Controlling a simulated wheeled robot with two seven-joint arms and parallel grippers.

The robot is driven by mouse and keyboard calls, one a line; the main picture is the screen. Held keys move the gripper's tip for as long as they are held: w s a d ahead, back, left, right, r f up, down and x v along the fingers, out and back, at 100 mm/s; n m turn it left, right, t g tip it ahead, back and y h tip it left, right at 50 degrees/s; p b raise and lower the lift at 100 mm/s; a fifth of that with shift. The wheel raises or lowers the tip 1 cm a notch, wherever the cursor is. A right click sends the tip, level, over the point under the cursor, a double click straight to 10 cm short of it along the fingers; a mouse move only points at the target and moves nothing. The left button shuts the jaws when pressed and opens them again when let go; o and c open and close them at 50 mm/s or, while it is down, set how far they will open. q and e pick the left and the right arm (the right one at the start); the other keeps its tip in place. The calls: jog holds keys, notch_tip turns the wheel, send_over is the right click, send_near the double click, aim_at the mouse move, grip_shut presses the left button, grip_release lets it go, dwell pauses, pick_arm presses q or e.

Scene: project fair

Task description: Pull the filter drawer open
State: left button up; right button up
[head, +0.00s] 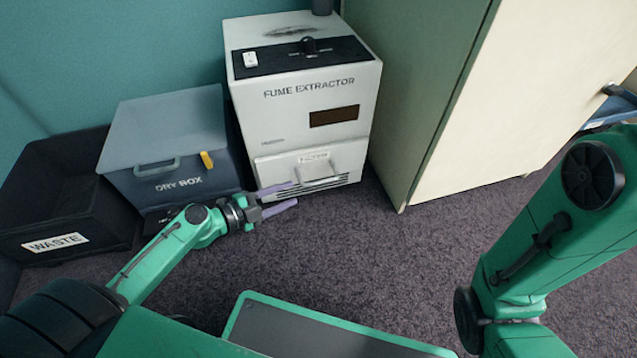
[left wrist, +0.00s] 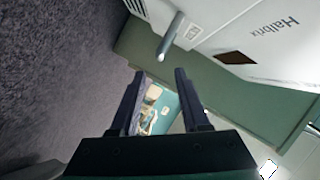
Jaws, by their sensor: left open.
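The white fume extractor (head: 290,125) stands on the carpet against the wall. The drawer's bar handle (head: 319,182) juts out; a bar that looks like this handle (left wrist: 172,36) shows in the left wrist view, just beyond the fingertips. My left gripper (head: 294,194) is open and empty, to the left of the handle and apart from it. Its two fingers (left wrist: 160,74) show spread in the left wrist view. My right gripper is out of view; only its arm shows.
A grey dry box (head: 165,125) with a yellow latch and a black waste bin (head: 100,235) stand left of the extractor. A tall pale cabinet (head: 510,90) stands close on its right. The carpet (head: 370,240) in front is clear.

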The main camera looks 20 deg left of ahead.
aim_at(312, 185)
pick_arm(q)
jog(key=x, duration=1)
jog(key=shift+w+d+f, duration=0.1)
jog(key=shift+w+d, duration=0.1)
jog(key=shift+w, duration=0.05)
grip_shut()
dwell(0.8)
